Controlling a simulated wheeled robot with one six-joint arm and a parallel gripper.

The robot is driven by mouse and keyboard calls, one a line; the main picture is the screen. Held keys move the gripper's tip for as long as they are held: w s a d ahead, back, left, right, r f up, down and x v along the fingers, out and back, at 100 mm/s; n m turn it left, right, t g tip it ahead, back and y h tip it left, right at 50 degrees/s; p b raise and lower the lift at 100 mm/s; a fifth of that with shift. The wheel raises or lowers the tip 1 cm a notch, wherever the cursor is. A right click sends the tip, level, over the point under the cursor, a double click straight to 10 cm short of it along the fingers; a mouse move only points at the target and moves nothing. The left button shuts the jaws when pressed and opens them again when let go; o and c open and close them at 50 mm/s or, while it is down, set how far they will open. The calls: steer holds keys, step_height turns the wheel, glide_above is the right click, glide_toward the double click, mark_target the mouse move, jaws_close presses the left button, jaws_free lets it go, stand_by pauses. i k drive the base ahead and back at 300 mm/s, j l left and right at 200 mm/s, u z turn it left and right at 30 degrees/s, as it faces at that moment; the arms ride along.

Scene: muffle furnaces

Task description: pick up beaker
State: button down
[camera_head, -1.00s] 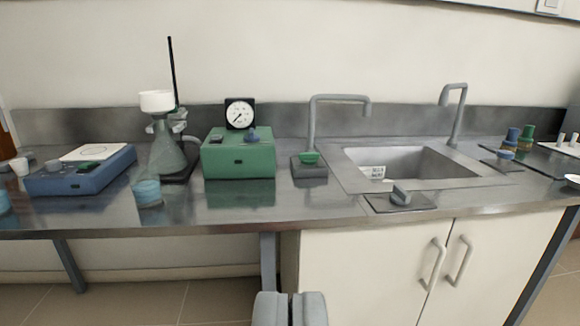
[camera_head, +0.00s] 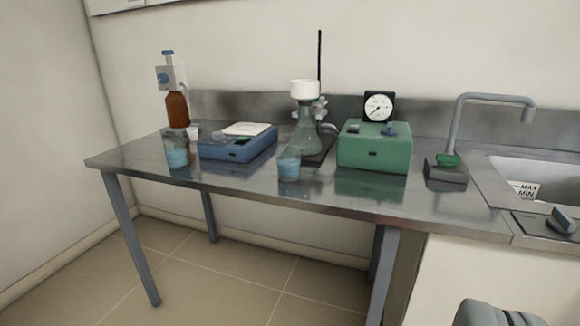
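Two clear beakers with blue liquid stand upright on the steel bench. The other beaker (camera_head: 289,168) is near the front edge in the middle, in front of the conical flask. The frames do not tell which one the task means. My gripper (camera_head: 498,317) shows only partly at the bottom right edge. Its two grey fingers lie side by side with no clear gap, and nothing is seen in them. It is well apart from both beakers.
On the steel bench (camera_head: 235,200) are a brown bottle (camera_head: 177,109), a blue device (camera_head: 237,146), a flask (camera_head: 306,136) with a white funnel (camera_head: 304,90), a green box (camera_head: 373,148) with a gauge (camera_head: 379,106), and a sink (camera_head: 521,180) with a tap. The front left bench surface is clear.

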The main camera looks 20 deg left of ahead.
mark_target(288, 157)
steer(key=i+l+u, duration=0.3)
steer(key=i+l, duration=0.75)
steer(key=i, duration=0.1)
